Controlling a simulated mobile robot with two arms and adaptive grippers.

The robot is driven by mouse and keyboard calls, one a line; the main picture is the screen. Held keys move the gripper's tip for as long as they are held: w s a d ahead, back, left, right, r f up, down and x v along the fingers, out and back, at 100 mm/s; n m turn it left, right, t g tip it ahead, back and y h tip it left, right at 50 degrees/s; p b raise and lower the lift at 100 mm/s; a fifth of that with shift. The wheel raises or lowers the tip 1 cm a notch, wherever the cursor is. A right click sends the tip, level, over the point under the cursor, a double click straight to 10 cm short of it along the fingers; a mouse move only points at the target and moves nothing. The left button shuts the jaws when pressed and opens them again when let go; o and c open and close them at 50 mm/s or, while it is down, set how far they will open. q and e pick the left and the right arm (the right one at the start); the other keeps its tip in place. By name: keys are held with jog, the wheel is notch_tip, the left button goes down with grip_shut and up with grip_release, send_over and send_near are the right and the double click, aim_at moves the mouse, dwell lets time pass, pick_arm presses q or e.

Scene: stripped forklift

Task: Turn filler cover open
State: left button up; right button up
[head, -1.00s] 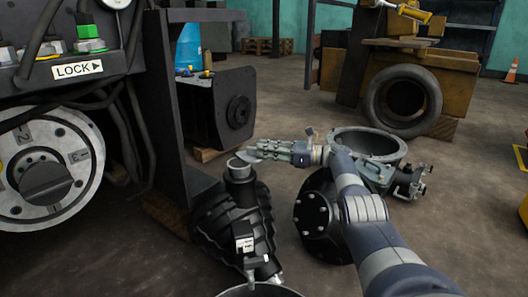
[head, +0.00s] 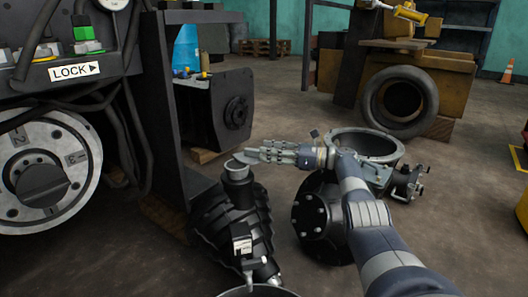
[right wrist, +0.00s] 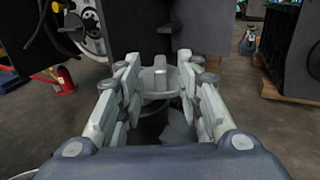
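The filler cover is a round grey cap with a raised straight grip bar. In the right wrist view the cover (right wrist: 160,74) lies between my right gripper's fingers (right wrist: 159,62), with gaps between the fingertips and the bar. The fingers are spread; whether they touch the cover's rim I cannot tell. In the head view my right gripper (head: 248,156) reaches leftward over the top of the grey neck (head: 237,173) of a black ribbed unit (head: 232,222). The fingers partly hide the cover there. My left gripper is not in view.
A dark machine with a LOCK label (head: 75,71) and a round grey dial (head: 42,170) stands at the left. A dark upright plate (head: 166,100) is close behind the neck. A tire (head: 402,102) stands farther back.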

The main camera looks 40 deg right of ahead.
jog(key=v, duration=0.9)
jog(key=shift+s+d, duration=0.2)
jog(key=shift+s, duration=0.1)
